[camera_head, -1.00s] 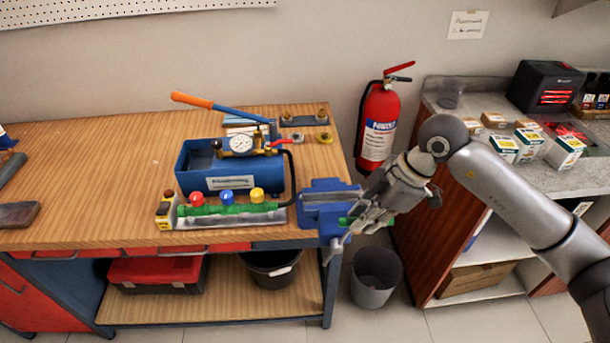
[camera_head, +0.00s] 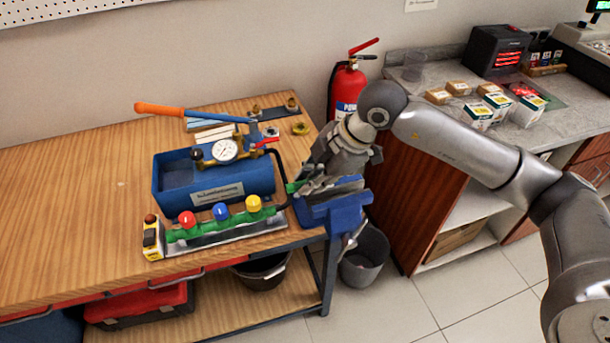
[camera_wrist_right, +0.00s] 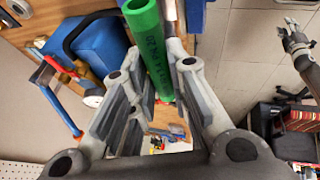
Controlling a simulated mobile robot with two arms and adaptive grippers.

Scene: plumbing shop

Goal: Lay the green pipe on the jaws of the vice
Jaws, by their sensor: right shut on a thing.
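The green pipe (camera_wrist_right: 148,45) is between the fingers of my right gripper (camera_head: 308,184), which is shut on it. In the head view only a short green end of the pipe (camera_head: 293,187) shows at the left of the fingers; the rest is hidden. The blue vice (camera_head: 345,212) is at the bench's right front corner. My right gripper is over the vice's back left part and hides much of the jaws. I cannot tell whether the pipe touches them. A grey gripper-like part, probably my left gripper (camera_wrist_right: 298,42), shows small at the wrist view's right edge.
A blue test pump (camera_head: 215,180) with a gauge and orange-handled lever stands left of the vice. A green manifold (camera_head: 222,226) with red, blue and yellow knobs lies before it. A fire extinguisher (camera_head: 345,92) stands behind; a grey bin (camera_head: 364,262) is on the floor.

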